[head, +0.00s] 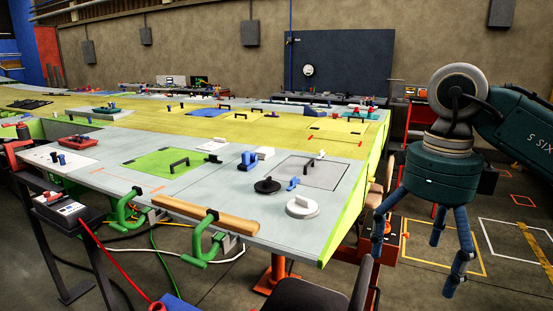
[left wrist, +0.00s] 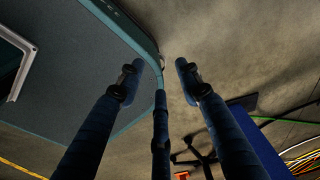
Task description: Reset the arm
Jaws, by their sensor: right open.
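My right arm comes in from the right of the head view. Its dark teal gripper (head: 424,248) hangs with fingers pointing down, spread and empty, over the floor to the right of the wing table. My left gripper (left wrist: 161,82) shows only in the left wrist view. Its dark blue fingers are apart with nothing between them. Beyond them are bare floor and a dark grey panel with a teal edge (left wrist: 70,75). The left arm does not show in the head view.
The long wing table (head: 240,222) fills the left and middle, with green clamps (head: 207,240) and a wooden bar (head: 205,213) at its front edge. A white disc (head: 302,206) and black disc (head: 267,186) lie on it. A red-and-black case (head: 385,241) stands below the right gripper. Cables (left wrist: 300,155) lie on the floor.

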